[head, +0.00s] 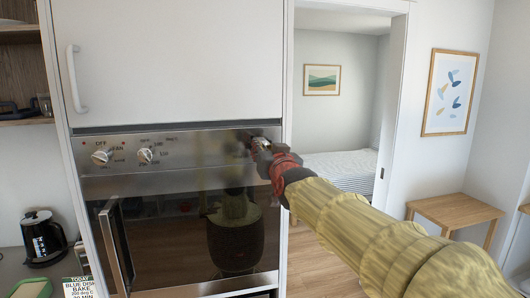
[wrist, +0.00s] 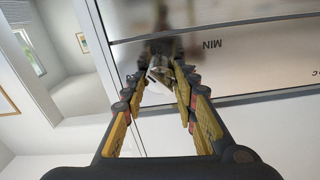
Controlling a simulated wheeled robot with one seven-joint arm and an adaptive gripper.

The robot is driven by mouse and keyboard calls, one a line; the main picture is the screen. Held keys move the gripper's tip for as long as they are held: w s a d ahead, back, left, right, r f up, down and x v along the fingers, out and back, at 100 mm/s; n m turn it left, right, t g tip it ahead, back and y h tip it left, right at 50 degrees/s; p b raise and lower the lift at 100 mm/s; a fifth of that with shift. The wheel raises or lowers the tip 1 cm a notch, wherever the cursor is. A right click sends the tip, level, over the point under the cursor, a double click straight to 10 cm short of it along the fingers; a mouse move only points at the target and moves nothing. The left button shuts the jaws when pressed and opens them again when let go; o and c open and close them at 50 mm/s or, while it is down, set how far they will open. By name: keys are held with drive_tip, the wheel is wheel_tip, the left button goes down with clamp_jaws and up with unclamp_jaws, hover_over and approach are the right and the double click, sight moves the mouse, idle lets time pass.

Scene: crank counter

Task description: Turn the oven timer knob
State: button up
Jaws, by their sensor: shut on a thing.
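The oven (head: 150,225) has a steel control panel (head: 205,160) across its top. Two pale knobs show on it: one under "OFF" at the left (head: 100,157) and another to its right (head: 145,155). My gripper (head: 258,143) reaches the panel's right end. In the wrist view its fingers (wrist: 160,78) are shut on a pale knob (wrist: 157,74), the timer knob, beside the upside-down letters "MIN". The fingers hide most of this knob and its pointer, so I cannot tell its setting.
The oven door handle (head: 118,245) stands out at the left below the panel. A black kettle (head: 43,238), a printed card (head: 79,287) and a green item (head: 33,288) are at lower left. A doorway and wooden table (head: 455,211) are at right.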

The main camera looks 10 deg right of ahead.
drive_tip(key=m, duration=0.3)
drive_tip(key=shift+f+m, duration=0.1)
drive_tip(key=shift+m, duration=0.3)
drive_tip(key=shift+m+b, duration=0.45)
drive_tip(key=shift+m, duration=1.35)
drive_tip(key=o, duration=1.2)
drive_tip(key=shift+c, duration=0.2)
drive_tip(key=s, duration=1.2)
drive_tip(key=shift+a, duration=0.15)
